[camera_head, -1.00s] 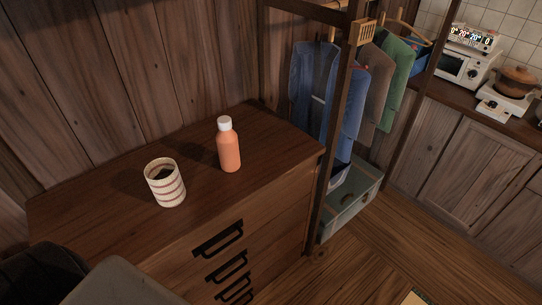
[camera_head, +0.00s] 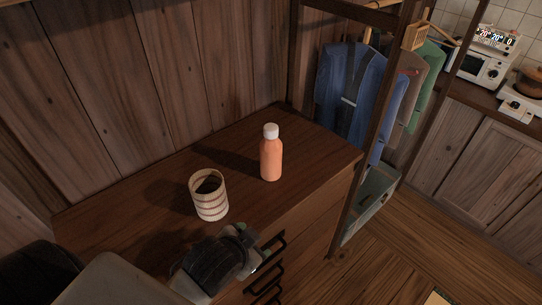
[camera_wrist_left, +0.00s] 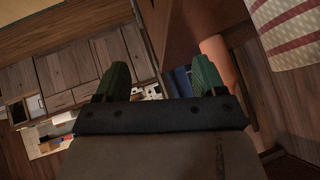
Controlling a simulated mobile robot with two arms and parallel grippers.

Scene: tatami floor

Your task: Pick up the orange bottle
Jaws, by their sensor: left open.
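The orange bottle (camera_head: 271,160) with a white cap stands upright on top of the wooden dresser (camera_head: 310,157). My left gripper (camera_head: 250,246) is at the dresser's front edge, nearer to me than the bottle and apart from it. In the left wrist view the gripper (camera_wrist_left: 162,78) is open, with green fingertips spread and nothing held between them. The bottle (camera_wrist_left: 220,50) shows there beyond the right-hand finger, partly hidden by it. My right gripper is not in view.
A striped cup (camera_head: 209,197) stands on the dresser left of the bottle; it also shows in the wrist view (camera_wrist_left: 288,35). Drawer handles (camera_head: 268,268) stick out below the gripper. A clothes rack with jackets (camera_head: 350,90) stands right of the dresser.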

